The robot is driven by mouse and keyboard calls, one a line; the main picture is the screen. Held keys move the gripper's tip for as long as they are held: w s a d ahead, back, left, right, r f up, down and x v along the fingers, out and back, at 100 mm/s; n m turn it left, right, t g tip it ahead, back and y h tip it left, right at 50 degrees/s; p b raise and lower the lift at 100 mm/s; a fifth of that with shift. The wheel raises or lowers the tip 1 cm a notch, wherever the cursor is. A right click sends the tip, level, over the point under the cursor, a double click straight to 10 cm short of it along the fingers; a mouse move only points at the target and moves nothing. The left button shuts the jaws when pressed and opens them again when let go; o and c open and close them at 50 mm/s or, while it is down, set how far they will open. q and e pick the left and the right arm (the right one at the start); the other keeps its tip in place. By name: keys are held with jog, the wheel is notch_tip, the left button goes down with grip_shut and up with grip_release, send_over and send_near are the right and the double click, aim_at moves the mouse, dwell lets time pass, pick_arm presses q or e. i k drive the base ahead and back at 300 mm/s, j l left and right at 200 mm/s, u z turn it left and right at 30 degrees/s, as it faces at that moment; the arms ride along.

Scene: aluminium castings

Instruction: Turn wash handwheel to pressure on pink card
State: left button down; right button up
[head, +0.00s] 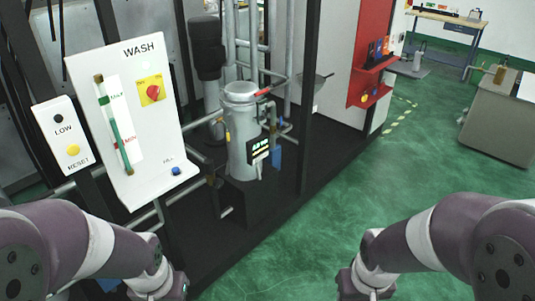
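A white WASH panel (150,130) stands at the left. It carries a sight tube (113,125) with green and red level marks, a red rotary knob on a yellow plate (152,90), and a blue button (176,171). To its right stands a grey cylindrical housing (240,130) with pipes, a red-ended lever (263,91) and a small dark display (259,149) with unreadable pale lettering. I cannot make out a handwheel or a pink card. My two arms reach in at the bottom corners, well short of the panel. Both grippers are below the frame.
A small white box (62,138) marked LOW and RESET, with a yellow button, is left of the panel. A black plinth edge runs along the machine. Green floor (350,190) between is clear.

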aim_at(217, 183)
jog(key=i+l+u, duration=0.1)
jog(key=u, duration=0.3)
jog(key=i+l+u, duration=0.15)
jog(key=i+u, duration=0.2)
jog(key=i+l+u, duration=0.15)
jog(key=u, duration=0.25)
jog(key=i+l, duration=0.25)
jog(key=i+l+u, duration=0.1)
jog(key=i+l, duration=0.2)
jog(key=l, duration=0.2)
jog(key=i+l+u, duration=0.1)
jog(key=i+l, duration=0.15)
jog(key=l, duration=0.15)
jog(key=i+l, duration=0.25)
jog(key=l, duration=0.15)
jog(key=i+l+u, duration=0.1)
jog(key=i+l, duration=0.15)
jog(key=l, duration=0.15)
jog(key=i+l, duration=0.2)
jog(key=l, duration=0.2)
jog(key=u, duration=0.05)
